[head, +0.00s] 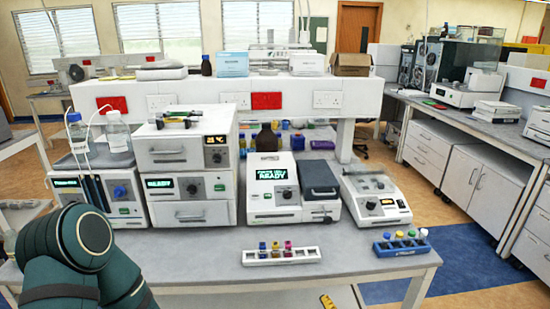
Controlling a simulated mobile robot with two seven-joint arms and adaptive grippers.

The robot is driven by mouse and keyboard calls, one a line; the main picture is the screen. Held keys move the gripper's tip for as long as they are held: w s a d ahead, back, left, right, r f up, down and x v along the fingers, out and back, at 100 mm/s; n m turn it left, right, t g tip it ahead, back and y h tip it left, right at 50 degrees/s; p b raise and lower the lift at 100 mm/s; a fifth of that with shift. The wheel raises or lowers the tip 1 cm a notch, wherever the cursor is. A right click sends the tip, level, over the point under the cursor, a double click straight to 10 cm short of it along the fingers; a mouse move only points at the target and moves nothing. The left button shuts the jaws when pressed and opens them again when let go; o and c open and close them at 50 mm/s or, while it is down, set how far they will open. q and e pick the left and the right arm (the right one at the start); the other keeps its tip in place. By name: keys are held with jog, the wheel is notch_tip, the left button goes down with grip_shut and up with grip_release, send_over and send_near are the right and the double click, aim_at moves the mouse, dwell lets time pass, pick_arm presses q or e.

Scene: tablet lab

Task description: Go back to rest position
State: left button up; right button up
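Part of my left arm, dark green and rounded, shows at the lower left of the head view, in front of the bench's left end. Its gripper is out of the picture. My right arm and gripper are not in view. A white rack (300,256) with a few small coloured-cap vials stands on the grey bench (215,262) near its front edge. A blue rack (382,249) with several capped vials stands to its right, near the bench's right corner. No gripper is seen at either rack.
Instruments line the bench: a pump unit with bottles (125,208), stacked white units (205,156), a white unit reading READY (272,216) and a smaller unit (388,219). The front bench strip is mostly clear. A side counter (500,135) stands right, beyond open floor.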

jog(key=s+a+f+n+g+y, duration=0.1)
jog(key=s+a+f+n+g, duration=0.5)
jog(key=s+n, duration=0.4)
pick_arm(q)
jog(key=shift+s+d+f+b, duration=0.1)
jog(key=shift+s+f+b, duration=0.4)
jog(key=shift+f+b, duration=0.3)
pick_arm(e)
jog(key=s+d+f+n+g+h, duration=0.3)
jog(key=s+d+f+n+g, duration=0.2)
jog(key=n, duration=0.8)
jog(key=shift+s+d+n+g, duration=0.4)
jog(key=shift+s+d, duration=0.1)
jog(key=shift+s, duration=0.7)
